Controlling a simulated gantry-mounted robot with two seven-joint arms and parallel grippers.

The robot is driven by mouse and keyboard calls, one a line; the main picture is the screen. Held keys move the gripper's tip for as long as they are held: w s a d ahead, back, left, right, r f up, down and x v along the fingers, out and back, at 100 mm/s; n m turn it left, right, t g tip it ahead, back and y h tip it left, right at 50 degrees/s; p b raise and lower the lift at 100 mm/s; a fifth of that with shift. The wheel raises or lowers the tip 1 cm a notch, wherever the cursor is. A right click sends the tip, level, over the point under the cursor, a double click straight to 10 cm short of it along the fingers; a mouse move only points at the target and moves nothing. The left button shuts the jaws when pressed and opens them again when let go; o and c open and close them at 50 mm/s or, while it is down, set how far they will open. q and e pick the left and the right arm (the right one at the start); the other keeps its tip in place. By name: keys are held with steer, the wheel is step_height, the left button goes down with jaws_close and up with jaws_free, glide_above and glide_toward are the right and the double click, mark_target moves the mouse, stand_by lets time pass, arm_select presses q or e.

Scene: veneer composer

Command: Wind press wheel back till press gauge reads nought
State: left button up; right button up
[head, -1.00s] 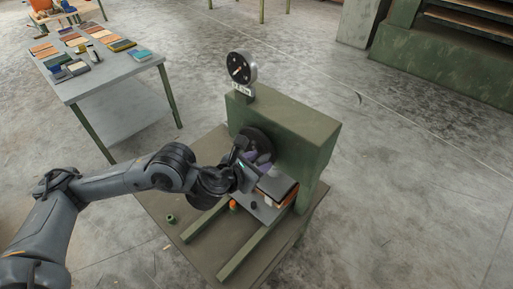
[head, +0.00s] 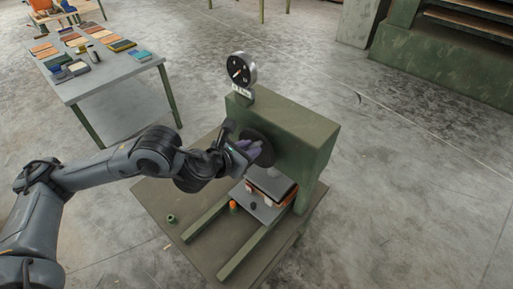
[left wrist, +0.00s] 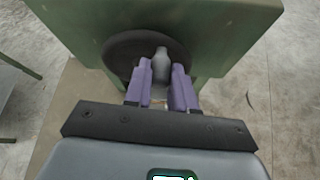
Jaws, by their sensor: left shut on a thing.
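The press (head: 290,135) is a green block on a low table. Its dark round press wheel (head: 267,154) is on the face toward my left arm, partly hidden by the gripper. In the left wrist view the wheel (left wrist: 118,52) has a grey handle knob (left wrist: 161,62) standing out from it. My left gripper (head: 255,147), with purple fingers, is shut on that knob; its fingers (left wrist: 161,72) sit on both sides of it. The press gauge (head: 240,70) is a black dial above the press with a pale pointer; its reading is too small to tell. My right gripper is not in view.
A stack (head: 270,185) of boards lies in the press under a dark plate, with a small orange item (head: 233,206) in front. Green rails (head: 244,258) run forward. A small green ring (head: 171,218) lies on the table. A sample table (head: 105,75) stands at the back left.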

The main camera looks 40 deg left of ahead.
arm_select(q)
steer(key=o, duration=0.4)
steer(key=shift+a, duration=0.55)
steer(key=o, duration=0.5)
steer(key=shift+d, duration=0.1)
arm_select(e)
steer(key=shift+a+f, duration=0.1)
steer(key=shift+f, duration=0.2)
arm_select(q)
steer(key=s+p, duration=0.2)
steer(key=s, duration=0.4)
steer(key=shift+a, duration=0.2)
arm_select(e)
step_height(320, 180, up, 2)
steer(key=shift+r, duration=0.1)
